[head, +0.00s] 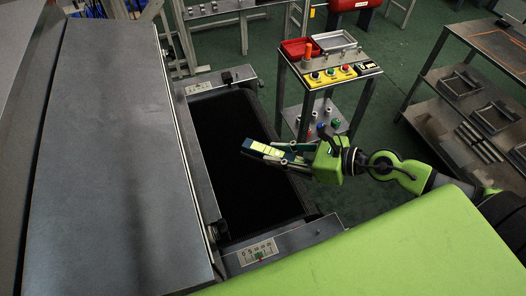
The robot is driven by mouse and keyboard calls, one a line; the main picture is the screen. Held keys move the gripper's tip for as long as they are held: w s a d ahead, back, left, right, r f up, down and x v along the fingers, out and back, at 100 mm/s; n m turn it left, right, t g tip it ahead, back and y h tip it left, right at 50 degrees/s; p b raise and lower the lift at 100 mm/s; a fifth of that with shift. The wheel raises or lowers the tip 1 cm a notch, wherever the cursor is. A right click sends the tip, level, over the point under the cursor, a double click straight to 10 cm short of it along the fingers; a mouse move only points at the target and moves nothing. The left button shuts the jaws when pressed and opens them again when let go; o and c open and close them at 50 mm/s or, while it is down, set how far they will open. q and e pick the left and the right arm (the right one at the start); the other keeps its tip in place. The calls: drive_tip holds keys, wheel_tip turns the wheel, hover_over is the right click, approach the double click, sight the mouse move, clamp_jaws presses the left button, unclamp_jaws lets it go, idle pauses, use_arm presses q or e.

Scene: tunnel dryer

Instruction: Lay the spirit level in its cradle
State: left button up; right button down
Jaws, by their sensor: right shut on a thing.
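My right gripper (292,154) comes in from the right and is shut on the spirit level (262,149), a short bar with pale yellow and blue parts. The level sticks out to the left from the fingers, over the black belt (232,190) of the dryer. It looks held in the air, but its height above the belt is hard to judge. I cannot make out the cradle for certain. My left gripper is not in view.
Scale plates sit on the dryer frame at the far end (199,88) and near end (258,252). A button stand (345,75) with a red tray (297,48) and a grey tray (337,41) stands beyond my gripper. Shelves (470,110) stand at right.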

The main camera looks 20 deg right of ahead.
sight(291, 158)
drive_tip(key=shift+s+d+f, duration=0.15)
drive_tip(key=shift+s+d, duration=0.15)
drive_tip(key=shift+s, duration=0.1)
drive_tip(key=shift+f+b+v, duration=0.15)
drive_tip(key=shift+b+v, duration=0.25)
drive_tip(key=shift+v, duration=0.25)
drive_tip(key=shift+f+b+v, duration=0.15)
drive_tip(key=shift+b+v, duration=0.2)
drive_tip(key=shift+v, duration=0.35)
drive_tip(key=shift+d, duration=0.1)
wheel_tip(291, 158, up, 6)
drive_tip(key=p, duration=0.5)
drive_tip(key=shift+r+p, duration=0.85)
drive_tip(key=shift+p, duration=0.2)
drive_tip(key=a+b, duration=0.1)
drive_tip(key=b, duration=0.1)
drive_tip(key=a+r+n+y+b, duration=0.1)
drive_tip(key=b, duration=0.1)
drive_tip(key=shift+w+a+r+g, duration=0.15)
drive_tip(key=shift+a+g, duration=0.1)
drive_tip(key=shift+g, duration=0.15)
drive_tip(key=shift+s+a+r+n+g+y+b, duration=0.2)
drive_tip(key=shift+r+b, duration=0.15)
drive_tip(key=shift+b, duration=0.2)
drive_tip(key=shift+s+a+r+n+g+y+b, duration=0.1)
drive_tip(key=shift+a+r+n+b, duration=0.15)
drive_tip(key=shift+b, duration=0.25)
